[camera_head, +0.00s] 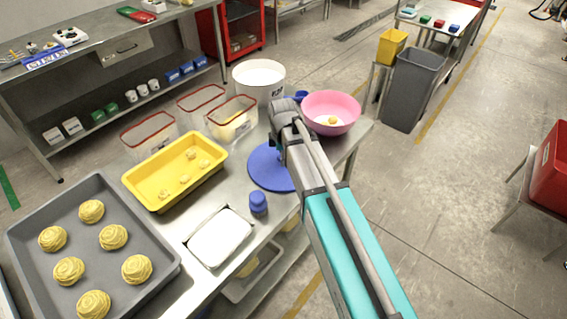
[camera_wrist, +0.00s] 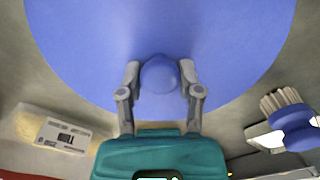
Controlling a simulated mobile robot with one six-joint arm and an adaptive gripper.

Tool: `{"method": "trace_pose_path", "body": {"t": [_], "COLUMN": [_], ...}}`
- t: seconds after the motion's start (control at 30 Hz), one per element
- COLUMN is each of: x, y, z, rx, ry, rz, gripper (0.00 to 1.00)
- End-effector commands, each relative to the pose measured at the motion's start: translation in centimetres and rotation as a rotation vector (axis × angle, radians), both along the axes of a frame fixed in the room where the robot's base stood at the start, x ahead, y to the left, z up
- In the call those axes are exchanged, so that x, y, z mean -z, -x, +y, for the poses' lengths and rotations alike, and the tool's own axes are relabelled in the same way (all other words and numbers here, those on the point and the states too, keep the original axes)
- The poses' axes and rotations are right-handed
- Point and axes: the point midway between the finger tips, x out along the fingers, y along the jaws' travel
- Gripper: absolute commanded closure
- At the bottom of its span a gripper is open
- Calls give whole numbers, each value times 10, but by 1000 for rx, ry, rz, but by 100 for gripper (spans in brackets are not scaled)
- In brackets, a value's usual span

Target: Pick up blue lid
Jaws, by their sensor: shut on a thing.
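The blue lid (camera_head: 262,172) is a wide flat disc at the right end of the steel table, partly hidden behind my arm. In the wrist view the lid (camera_wrist: 230,45) fills the upper part, with a round blue knob between my fingers. My gripper (camera_wrist: 160,78) is shut on this knob, one finger on each side. In the head view the fingertips are mostly hidden by my arm. I cannot tell whether the lid rests on the table or is slightly raised.
Around the lid stand a pink bowl (camera_head: 346,100), a white bucket (camera_head: 258,80), clear red-rimmed containers (camera_head: 232,127), a yellow tray (camera_head: 140,183), a blue-handled brush (camera_head: 258,203) and a white block in a tray (camera_head: 220,238). A grey tray (camera_head: 150,292) holds several dough pieces.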

Motion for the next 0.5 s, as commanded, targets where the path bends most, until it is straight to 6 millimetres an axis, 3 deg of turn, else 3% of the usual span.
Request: {"method": "trace_pose_path", "body": {"t": [0.5], "x": [-3], "y": [0], "z": [0], "rx": [-1], "ry": [0], "rz": [0], "gripper": [100]}}
